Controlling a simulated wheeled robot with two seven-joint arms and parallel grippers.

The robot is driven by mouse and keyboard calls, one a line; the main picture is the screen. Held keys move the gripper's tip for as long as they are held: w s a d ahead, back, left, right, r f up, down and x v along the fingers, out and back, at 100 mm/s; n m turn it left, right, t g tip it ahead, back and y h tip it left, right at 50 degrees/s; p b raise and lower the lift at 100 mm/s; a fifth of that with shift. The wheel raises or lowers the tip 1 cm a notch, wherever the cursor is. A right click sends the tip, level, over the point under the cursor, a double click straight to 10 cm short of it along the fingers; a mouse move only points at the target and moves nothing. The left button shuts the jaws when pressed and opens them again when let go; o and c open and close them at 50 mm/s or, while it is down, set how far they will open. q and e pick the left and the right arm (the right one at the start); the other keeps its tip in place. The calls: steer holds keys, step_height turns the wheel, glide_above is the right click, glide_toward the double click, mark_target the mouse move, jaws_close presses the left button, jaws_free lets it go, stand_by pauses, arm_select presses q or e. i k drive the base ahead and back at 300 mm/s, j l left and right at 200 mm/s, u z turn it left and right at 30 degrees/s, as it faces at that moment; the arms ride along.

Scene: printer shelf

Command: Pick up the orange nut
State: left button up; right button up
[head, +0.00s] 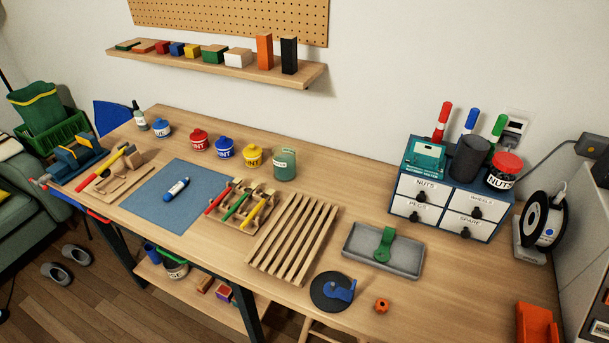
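A small orange nut (381,306) with a dark hole lies on the wooden workbench (400,325) near its front edge, right of centre in the head view. It sits just right of a round black disc (333,292) that bears a blue part, and apart from it. Nothing covers the nut. Neither of my grippers shows in this view.
A grey tray (410,262) with a green part stands behind the nut, and a slatted wooden rack (292,240) stands to the left. A drawer unit (450,200) and a filament spool (541,220) are at the back right. Bare tabletop lies right of the nut.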

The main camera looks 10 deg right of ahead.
mark_target(383, 310)
steer(key=z, duration=1)
